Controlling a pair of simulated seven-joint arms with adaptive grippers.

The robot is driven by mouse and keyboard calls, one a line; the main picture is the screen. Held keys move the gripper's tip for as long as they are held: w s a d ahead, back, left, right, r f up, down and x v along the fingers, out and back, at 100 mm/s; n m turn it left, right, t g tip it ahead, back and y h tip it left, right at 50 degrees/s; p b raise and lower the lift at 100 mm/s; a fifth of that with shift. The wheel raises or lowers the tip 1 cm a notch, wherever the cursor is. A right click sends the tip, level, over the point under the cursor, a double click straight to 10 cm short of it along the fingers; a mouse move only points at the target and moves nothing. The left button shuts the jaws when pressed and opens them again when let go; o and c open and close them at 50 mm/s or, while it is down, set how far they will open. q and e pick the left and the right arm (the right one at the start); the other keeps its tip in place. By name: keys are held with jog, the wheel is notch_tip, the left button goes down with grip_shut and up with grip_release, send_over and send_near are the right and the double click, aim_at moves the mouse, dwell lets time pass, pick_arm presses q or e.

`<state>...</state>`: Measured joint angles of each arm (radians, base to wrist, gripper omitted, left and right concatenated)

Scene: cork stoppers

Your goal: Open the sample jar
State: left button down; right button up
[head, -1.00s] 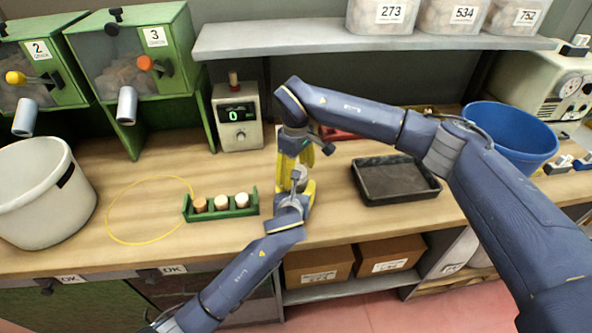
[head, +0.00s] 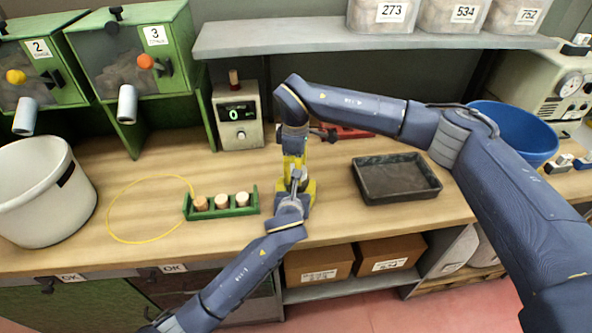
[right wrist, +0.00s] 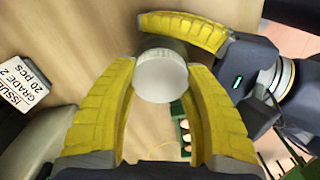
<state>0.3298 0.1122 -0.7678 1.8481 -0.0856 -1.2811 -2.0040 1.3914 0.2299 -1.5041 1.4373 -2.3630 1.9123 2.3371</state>
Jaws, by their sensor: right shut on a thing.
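The sample jar shows in the right wrist view as a round white lid (right wrist: 161,78) with a little of its pale side. In the head view the grippers mostly hide it. My right gripper (right wrist: 164,88) points down from above, its yellow fingers shut on the lid from both sides; in the head view it (head: 296,168) is above the bench. My left gripper (head: 300,190) comes in low from the front at the jar. One yellow finger of it (right wrist: 183,29) lies beside the jar in the wrist view; its other finger is hidden, so its grip is unclear.
A green rack (head: 222,205) with three corks and a yellow loop (head: 110,210) lie left of the grippers. A dark tray (head: 396,180) is to the right. A display box (head: 238,117) stands behind. A white bucket (head: 40,195) and blue tub (head: 510,130) flank the bench.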

jog(key=shift+d+f+n, duration=0.1)
jog(key=shift+d+n, duration=0.1)
jog(key=shift+n, duration=0.5)
jog(key=o, duration=1.3)
